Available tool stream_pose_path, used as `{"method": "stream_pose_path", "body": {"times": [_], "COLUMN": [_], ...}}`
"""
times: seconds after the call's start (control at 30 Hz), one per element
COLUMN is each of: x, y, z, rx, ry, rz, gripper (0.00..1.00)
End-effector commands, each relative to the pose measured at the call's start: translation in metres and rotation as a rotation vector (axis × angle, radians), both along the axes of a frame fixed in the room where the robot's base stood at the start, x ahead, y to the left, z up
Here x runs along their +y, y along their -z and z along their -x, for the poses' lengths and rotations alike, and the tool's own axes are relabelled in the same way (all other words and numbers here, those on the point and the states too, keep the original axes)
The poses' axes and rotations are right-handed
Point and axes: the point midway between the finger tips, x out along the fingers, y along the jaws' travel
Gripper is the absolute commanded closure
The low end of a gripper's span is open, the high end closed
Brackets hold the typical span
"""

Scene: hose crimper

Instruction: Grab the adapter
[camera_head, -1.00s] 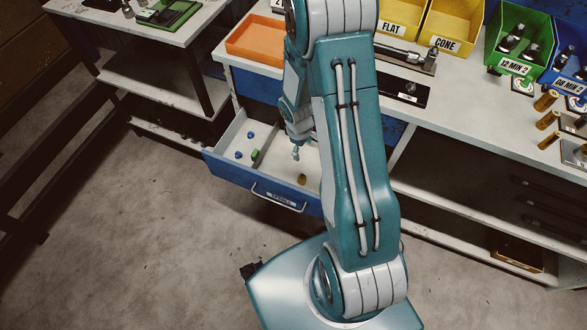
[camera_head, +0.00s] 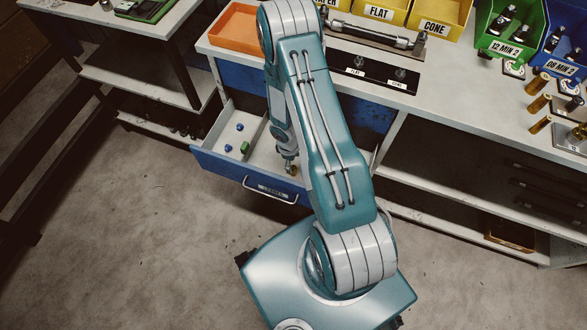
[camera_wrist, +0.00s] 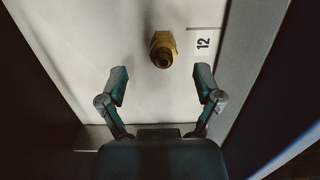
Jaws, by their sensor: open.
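A brass adapter (camera_wrist: 163,49) with a hex body lies on the pale drawer floor, next to a printed "12", in the wrist view. It also shows at my fingertips in the head view (camera_head: 292,170), partly hidden by the gripper. My gripper (camera_wrist: 161,84) is open and empty. Its two fingers stand apart, and the adapter sits just beyond the tips, roughly centred between them. In the head view my gripper (camera_head: 289,161) points down into the open blue drawer (camera_head: 235,171).
The drawer's left part holds blue pieces (camera_head: 239,127) and a green piece (camera_head: 244,147). Drawer walls stand close around my gripper. An orange tray (camera_head: 234,30) and yellow bins (camera_head: 380,12) stand on the bench above. Brass fittings (camera_head: 538,83) stand at the right.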

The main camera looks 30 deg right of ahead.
Motion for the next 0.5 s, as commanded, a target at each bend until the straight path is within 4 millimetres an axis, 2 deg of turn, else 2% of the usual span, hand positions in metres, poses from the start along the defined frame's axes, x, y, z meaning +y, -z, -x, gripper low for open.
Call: {"method": "stream_pose_path", "body": {"times": [0.2,0.33,0.5], "x": [0.001,0.0,0.0], "y": [0.028,0.037,0.039], "z": [0.004,0.004,0.004], "rx": [0.003,0.001,0.001], "ry": [-0.002,-0.001,0.0], "rz": [-0.001,0.0,-0.001], "gripper": [0.16,0.16,0.16]}}
